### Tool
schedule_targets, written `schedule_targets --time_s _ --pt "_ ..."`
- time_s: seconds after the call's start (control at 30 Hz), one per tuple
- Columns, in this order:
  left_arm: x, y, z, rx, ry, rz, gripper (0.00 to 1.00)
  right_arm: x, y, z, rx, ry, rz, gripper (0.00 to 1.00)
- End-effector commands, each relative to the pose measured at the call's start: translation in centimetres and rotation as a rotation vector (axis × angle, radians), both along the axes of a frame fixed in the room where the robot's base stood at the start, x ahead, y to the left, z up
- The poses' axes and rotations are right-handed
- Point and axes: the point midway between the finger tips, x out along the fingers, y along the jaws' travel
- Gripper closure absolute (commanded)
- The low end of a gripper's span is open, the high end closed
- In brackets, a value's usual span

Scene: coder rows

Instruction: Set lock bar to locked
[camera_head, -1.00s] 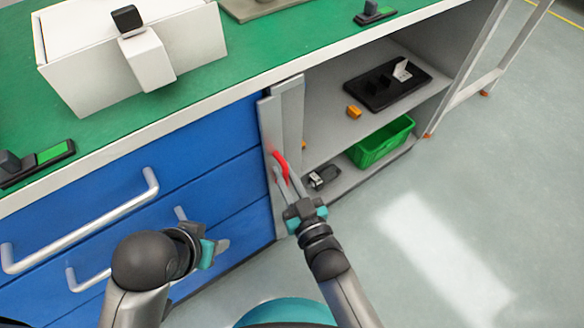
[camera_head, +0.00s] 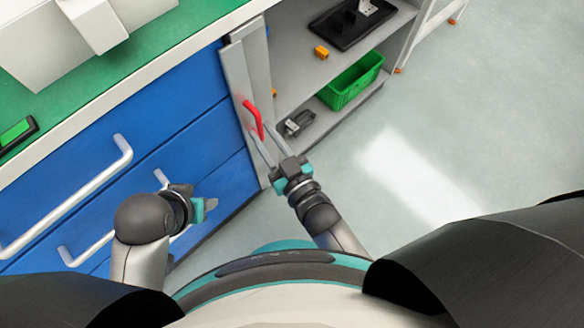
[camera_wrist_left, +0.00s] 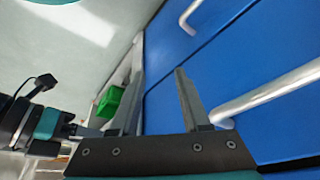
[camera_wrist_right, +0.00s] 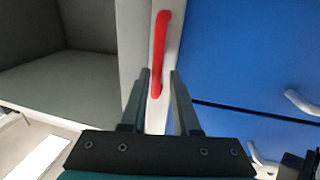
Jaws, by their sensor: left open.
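The lock bar (camera_head: 239,85) is a tall pale-grey upright strip at the right edge of the blue drawers. It carries a red handle (camera_head: 253,118), which also shows in the right wrist view (camera_wrist_right: 161,45). My right gripper (camera_head: 262,130) is open, its fingers pointing at the bar. In the right wrist view, the handle's lower end lies between the fingertips (camera_wrist_right: 160,73), with gaps on both sides. My left gripper (camera_head: 208,206) is open and empty in front of the drawers. The left wrist view shows its spread fingers (camera_wrist_left: 160,75).
Blue drawers with silver handles (camera_head: 85,205) stand left of the bar. Right of it, open shelves hold a green crate (camera_head: 350,82), a black tray (camera_head: 345,25), an orange block (camera_head: 321,52) and a dark small device (camera_head: 298,122). The floor at right is clear.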

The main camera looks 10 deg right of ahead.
Motion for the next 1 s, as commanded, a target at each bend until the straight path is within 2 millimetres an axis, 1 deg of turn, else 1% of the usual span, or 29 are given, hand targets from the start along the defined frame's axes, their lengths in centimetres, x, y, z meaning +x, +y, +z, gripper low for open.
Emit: schedule_targets --time_s 0.03,0.4,0.6,0.77,1.0 --pt "-0.1 0.0 -0.4 0.001 0.013 0.0 0.53 -1.0 -0.4 0.1 0.0 0.004 0.0 0.7" --pt "-0.7 0.1 -4.7 0.01 0.073 -0.001 0.53 -7.2 -3.3 0.1 -0.001 0.005 0.001 0.7" --pt "-1.2 0.2 -6.3 0.013 0.094 -0.001 0.53 -9.9 -4.5 0.0 -0.001 0.005 0.001 0.7" --pt "-1.5 0.2 -6.9 0.014 0.102 -0.002 0.53 -10.9 -4.9 0.0 0.001 0.003 0.001 0.7" --pt "-1.5 0.2 -7.1 0.014 0.103 -0.002 0.53 -11.0 -5.0 0.0 0.0 0.001 0.001 0.7"
